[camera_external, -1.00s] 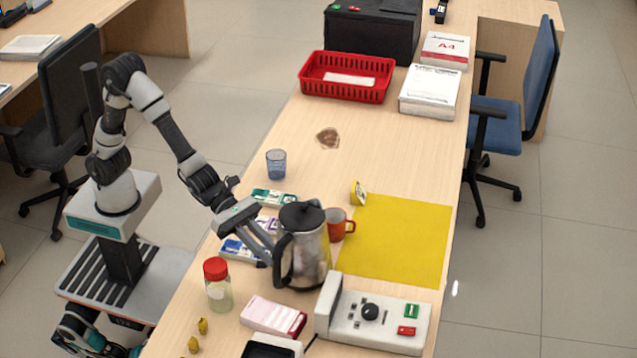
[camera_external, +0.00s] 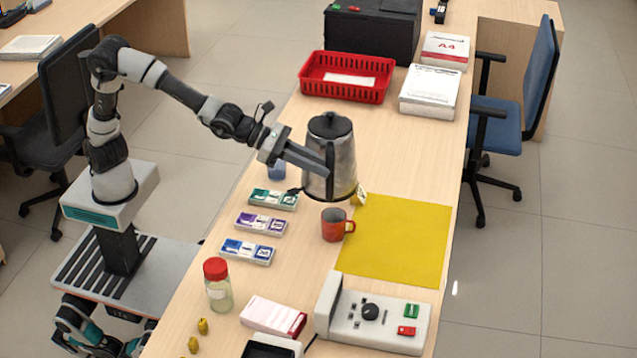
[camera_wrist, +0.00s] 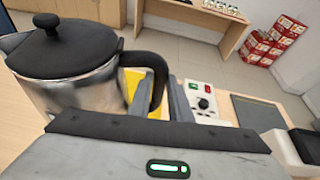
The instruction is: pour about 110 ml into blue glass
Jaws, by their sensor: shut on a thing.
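A metal kettle with a black lid (camera_external: 330,160) is held up above the counter in the external view, upright or nearly so. My gripper (camera_external: 322,172) is shut on its black handle. The wrist view shows the kettle (camera_wrist: 75,85) at left and its handle (camera_wrist: 157,92) between the fingers of my gripper (camera_wrist: 165,95). The blue glass (camera_external: 277,171) stands on the counter left of the kettle, partly hidden behind my gripper and arm. I cannot see its inside.
A red mug (camera_external: 333,226) stands below the kettle, beside a yellow mat (camera_external: 395,240). Several card packs (camera_external: 260,223) lie at left. A red-lidded jar (camera_external: 218,287) and a grey control box (camera_external: 372,318) are nearer. A red basket (camera_external: 346,78) stands at the back.

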